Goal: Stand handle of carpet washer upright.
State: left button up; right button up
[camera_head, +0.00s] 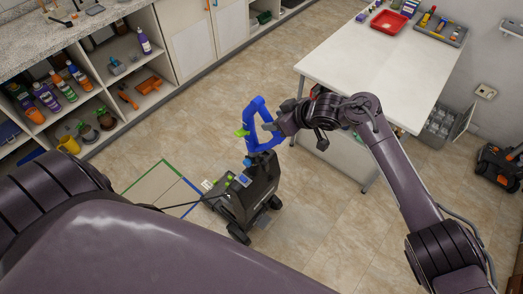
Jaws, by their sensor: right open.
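The carpet washer (253,191) stands on the tiled floor near the middle of the view, with a dark body and black wheels. Its blue loop-shaped handle (253,117) extends from the body toward the top of the picture; the steep view makes its exact tilt hard to tell. My right gripper (272,128) comes in from the right and is open at the right side of the blue handle. I cannot tell whether its fingers touch the handle or surround part of it. My left gripper is out of view.
A white table (375,55) stands close behind my right arm, with a red tray (390,22) on it. Shelves (120,75) with bottles line the left. A taped rectangle (150,178) lies on the floor left of the washer. Another dark machine (497,165) stands at far right.

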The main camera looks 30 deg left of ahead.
jog(key=p+v, duration=0.2)
jog(key=v, duration=0.1)
jog(key=shift+a, duration=0.1)
jog(key=shift+d+r, duration=0.15)
jog(key=shift+d, duration=0.1)
jog(key=shift+v, duration=1.15)
